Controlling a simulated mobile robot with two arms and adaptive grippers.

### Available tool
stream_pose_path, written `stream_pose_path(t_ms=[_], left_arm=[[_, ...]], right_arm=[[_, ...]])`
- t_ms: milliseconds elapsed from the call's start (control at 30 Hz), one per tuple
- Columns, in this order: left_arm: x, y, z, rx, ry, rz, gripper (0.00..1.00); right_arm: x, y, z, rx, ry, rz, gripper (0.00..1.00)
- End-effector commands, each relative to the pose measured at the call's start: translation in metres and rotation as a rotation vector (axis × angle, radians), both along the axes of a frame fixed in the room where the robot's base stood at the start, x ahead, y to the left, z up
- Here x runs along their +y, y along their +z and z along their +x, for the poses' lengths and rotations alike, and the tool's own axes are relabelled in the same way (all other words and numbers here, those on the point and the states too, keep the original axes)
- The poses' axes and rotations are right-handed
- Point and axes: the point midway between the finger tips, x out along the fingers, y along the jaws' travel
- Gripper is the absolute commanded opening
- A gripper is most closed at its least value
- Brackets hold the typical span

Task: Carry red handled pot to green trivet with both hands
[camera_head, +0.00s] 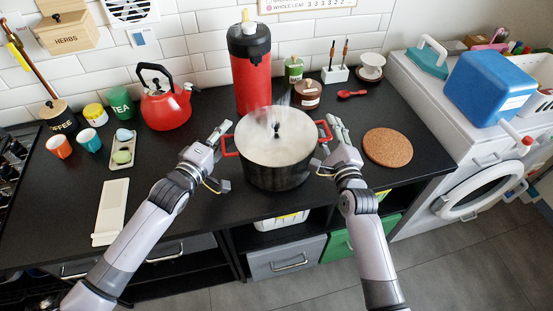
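A dark pot (273,172) with a pale lid (258,146), a black knob and red handles is at the middle of the black counter, with steam over the lid. Its left handle (228,146) and right handle (325,132) stick out at the sides. My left gripper (222,158) is open beside the left handle, its fingers spread. My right gripper (327,146) is open beside the right handle, fingers also spread. I cannot tell whether either touches a handle. A round brown cork trivet (388,147) lies bare to the right; I see no green trivet.
A red flask (251,80) stands close behind the pot. A red kettle (166,108), cups and a spoon rest (120,158) are to the left. Small jars (306,94) and a red spoon (352,94) are behind right. A washing machine (480,150) borders the counter's right end.

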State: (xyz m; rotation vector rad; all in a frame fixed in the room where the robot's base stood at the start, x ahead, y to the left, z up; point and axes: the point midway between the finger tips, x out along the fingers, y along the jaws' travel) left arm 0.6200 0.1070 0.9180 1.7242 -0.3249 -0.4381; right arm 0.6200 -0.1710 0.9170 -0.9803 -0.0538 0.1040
Motion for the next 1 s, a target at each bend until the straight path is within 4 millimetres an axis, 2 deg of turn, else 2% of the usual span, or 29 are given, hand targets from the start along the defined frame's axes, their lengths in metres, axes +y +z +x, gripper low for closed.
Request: stream_pose_path(t_ms=[67,400,767,867,1000], left_arm=[[0.0,0.001,0.0,0.0,-0.001,-0.001,0.42],[-0.001,0.001,0.0,0.0,-0.001,-0.001,0.64],[0.001,0.0,-0.003,0.0,-0.001,-0.001,0.64],[0.006,0.001,-0.012,0.002,0.0,-0.002,0.64],[0.017,0.003,-0.034,0.003,0.0,0.001,0.64]], right_arm=[[0.001,0.004,0.001,-0.008,0.002,0.003,0.32],[0.002,0.004,0.001,-0.008,0.002,0.003,0.32],[0.001,0.004,0.001,-0.008,0.002,0.003,0.32],[0.001,0.004,0.001,-0.009,0.001,0.003,0.32],[0.001,0.004,0.001,-0.009,0.001,0.003,0.32]])
